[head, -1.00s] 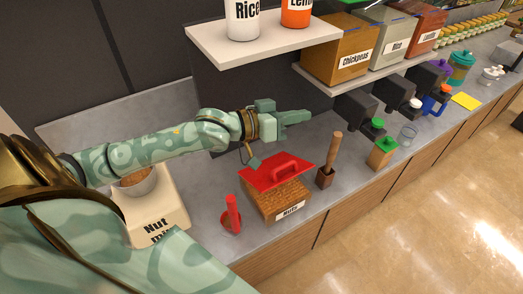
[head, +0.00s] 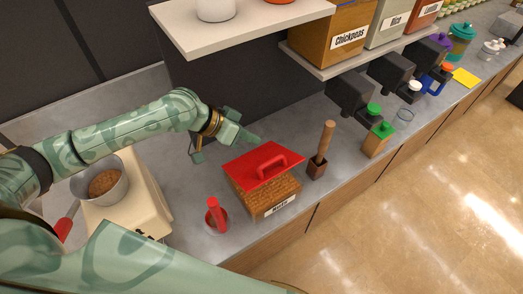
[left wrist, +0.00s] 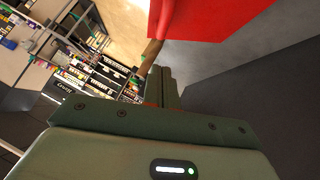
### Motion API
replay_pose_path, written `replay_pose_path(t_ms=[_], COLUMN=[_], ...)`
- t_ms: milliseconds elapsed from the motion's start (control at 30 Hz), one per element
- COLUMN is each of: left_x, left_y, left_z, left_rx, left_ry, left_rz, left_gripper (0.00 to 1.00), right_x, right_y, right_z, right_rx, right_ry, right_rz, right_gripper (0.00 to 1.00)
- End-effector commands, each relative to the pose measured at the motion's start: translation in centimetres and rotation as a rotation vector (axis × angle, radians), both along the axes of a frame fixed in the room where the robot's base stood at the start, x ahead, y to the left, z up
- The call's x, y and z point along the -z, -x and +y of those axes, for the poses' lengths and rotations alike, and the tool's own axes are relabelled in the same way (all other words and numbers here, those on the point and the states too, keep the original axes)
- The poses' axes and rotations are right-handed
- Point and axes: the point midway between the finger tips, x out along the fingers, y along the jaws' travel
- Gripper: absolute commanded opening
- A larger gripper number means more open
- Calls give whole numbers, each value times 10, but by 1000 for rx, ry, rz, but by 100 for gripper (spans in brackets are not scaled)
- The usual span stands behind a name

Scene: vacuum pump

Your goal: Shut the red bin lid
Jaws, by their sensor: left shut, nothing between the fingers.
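The red lid (head: 262,163), with a loop handle, sits over a brown bin (head: 262,198) on the grey counter in the head view. The lid looks tilted against the bin's top, and its exact gap is hard to tell. My left gripper (head: 252,139) is shut and empty, just behind and above the lid's far edge. I cannot tell if it touches the lid. In the left wrist view, the shut fingers (left wrist: 166,88) are below the red lid (left wrist: 215,14), which fills the top. My right gripper is not in view.
A wooden-handled tool in a block (head: 320,155) stands right of the bin. A red scoop (head: 214,212) stands at its left. A white scale (head: 125,210) with a bowl is further left. A shelf (head: 240,30) overhangs behind.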

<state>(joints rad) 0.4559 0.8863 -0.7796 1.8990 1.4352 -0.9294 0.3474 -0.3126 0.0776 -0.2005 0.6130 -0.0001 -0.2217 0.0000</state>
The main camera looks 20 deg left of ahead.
Motion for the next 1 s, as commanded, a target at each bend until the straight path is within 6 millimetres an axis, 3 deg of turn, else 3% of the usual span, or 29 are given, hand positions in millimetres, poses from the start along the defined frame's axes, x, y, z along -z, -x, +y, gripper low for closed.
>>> replay_pose_path(t_ms=[167, 400, 1000], left_x=[25, 56, 64], left_y=[-15, -7, -6], left_z=[-24, -30, -31], left_rx=[0, -1, 0], left_ry=[2, -1, -11], left_rz=[2, 1, -8], left_gripper=[0, 0, 0], right_x=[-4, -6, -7], right_y=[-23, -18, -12], right_z=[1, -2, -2], right_rx=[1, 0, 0], right_ry=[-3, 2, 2], right_rz=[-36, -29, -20], right_gripper=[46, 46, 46])
